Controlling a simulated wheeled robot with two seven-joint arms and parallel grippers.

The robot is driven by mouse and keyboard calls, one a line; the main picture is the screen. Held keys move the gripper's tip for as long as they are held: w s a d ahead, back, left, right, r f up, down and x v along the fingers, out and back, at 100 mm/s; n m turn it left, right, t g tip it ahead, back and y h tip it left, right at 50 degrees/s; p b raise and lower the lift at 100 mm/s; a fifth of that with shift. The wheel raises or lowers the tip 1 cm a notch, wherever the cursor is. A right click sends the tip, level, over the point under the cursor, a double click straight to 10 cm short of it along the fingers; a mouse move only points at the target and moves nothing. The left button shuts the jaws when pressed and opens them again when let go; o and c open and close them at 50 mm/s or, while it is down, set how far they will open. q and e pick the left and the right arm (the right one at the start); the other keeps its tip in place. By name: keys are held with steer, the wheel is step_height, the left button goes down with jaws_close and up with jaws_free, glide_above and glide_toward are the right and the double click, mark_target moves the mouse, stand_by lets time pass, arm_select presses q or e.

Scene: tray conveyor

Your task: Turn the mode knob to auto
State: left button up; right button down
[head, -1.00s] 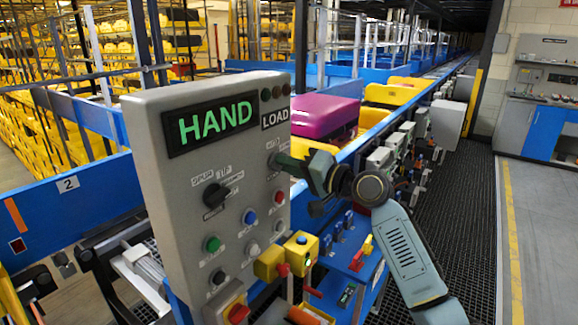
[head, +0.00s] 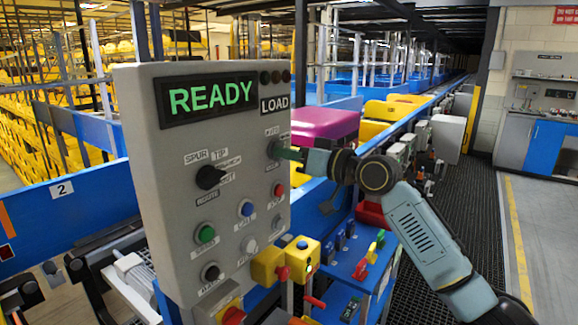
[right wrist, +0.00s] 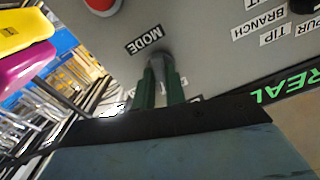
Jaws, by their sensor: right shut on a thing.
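The grey control panel (head: 140,130) stands at the left centre of the head view, with a green-lit display (head: 210,97) reading READY. The mode knob (head: 274,150) is on the panel's right side, below the LOAD label. In the right wrist view the grey knob (right wrist: 158,60) shows beside its MODE label, with the picture upside down. My right gripper (head: 284,152) reaches the panel from the right, and its green fingers (right wrist: 160,88) are shut on the knob from both sides. The AUTO label shows above the knob; the knob's pointer is hidden. My left gripper is not in view.
A black selector knob (head: 209,177) and green (head: 205,234), blue (head: 246,208) and red (head: 279,190) buttons sit near the mode knob. Yellow boxes with red switches (head: 283,273) stand below right. A magenta case (head: 322,124) lies on the conveyor behind.

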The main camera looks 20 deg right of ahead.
steer(key=shift+n+b, duration=0.85)
steer(key=shift+n, duration=0.75)
steer(key=c, duration=1.4)
jaws_free()
steer(key=shift+c, duration=0.2)
steer(key=b+v, duration=0.3)
steer(key=v, duration=1)
steer(key=shift+s+d, duration=0.15)
